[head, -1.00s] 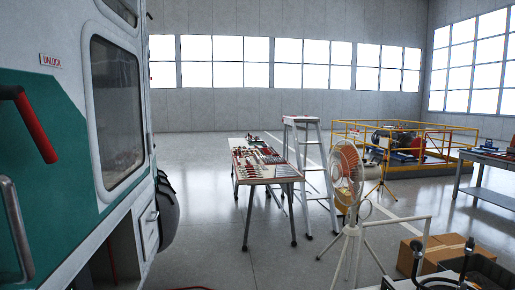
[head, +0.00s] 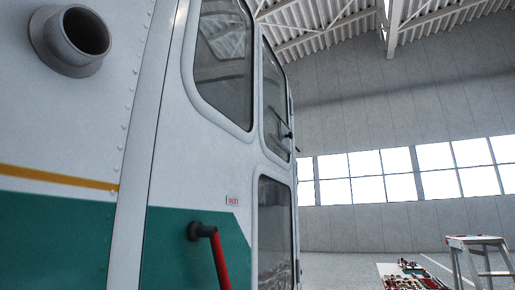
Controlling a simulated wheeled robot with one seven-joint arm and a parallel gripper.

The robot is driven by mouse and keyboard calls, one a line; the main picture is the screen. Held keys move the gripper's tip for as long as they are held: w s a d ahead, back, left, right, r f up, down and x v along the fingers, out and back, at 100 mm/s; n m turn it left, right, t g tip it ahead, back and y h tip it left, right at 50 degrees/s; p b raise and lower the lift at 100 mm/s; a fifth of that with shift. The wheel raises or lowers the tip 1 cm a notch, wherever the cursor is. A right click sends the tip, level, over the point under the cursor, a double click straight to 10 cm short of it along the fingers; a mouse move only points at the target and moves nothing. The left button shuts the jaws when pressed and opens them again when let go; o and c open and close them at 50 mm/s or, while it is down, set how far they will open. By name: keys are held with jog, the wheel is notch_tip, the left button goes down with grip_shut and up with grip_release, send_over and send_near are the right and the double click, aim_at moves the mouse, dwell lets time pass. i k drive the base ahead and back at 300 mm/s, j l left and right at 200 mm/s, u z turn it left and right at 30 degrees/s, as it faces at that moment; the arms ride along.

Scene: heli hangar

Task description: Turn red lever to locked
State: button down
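The red lever (head: 220,262) is on the green lower part of the helicopter's side in the head view, near the bottom edge. Its dark pivot (head: 201,231) is at the upper left and the red handle slants down to the right, cut off by the frame's bottom edge. A small sign with red lettering (head: 232,200) is above the lever, too small to read now; in the earlier frame it reads "UNLOCK". My gripper is not in view.
The white and green helicopter body (head: 60,140) fills the left, with a protruding round pipe (head: 82,32) at the upper left. A tool table (head: 390,268) and a stepladder (head: 478,243) stand at the lower right. Floor between helicopter and table looks clear.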

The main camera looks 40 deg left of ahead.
aim_at(196, 230)
jog(key=i+l+u, duration=0.1)
jog(key=i+l, duration=0.15)
jog(key=i, duration=0.15)
jog(key=u, duration=2.05)
